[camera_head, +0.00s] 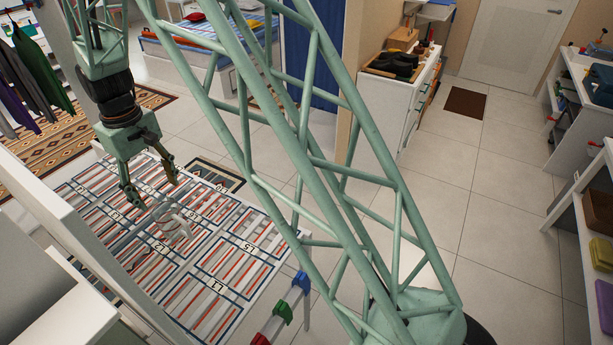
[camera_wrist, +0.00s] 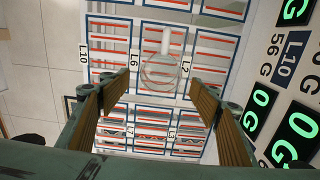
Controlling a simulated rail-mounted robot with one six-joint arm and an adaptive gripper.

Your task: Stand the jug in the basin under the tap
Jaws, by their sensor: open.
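A clear glass vessel, which looks like the jug (camera_head: 174,224), stands on a slatted rack marked with labelled cells. In the wrist view the jug (camera_wrist: 160,72) shows as a see-through round body with a pale handle or neck pointing up the picture. My gripper (camera_head: 152,192) hangs just above and beside the jug with its two fingers spread. In the wrist view my gripper (camera_wrist: 154,95) is open, with nothing between the fingers; the jug appears beyond the fingertips. I cannot make out a basin or a tap in either view.
The rack (camera_head: 232,303) has blue-framed cells with red and white slats. Green digital readouts (camera_wrist: 259,108) line its right side in the wrist view. Coloured clips (camera_head: 283,312) sit on its front rail.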

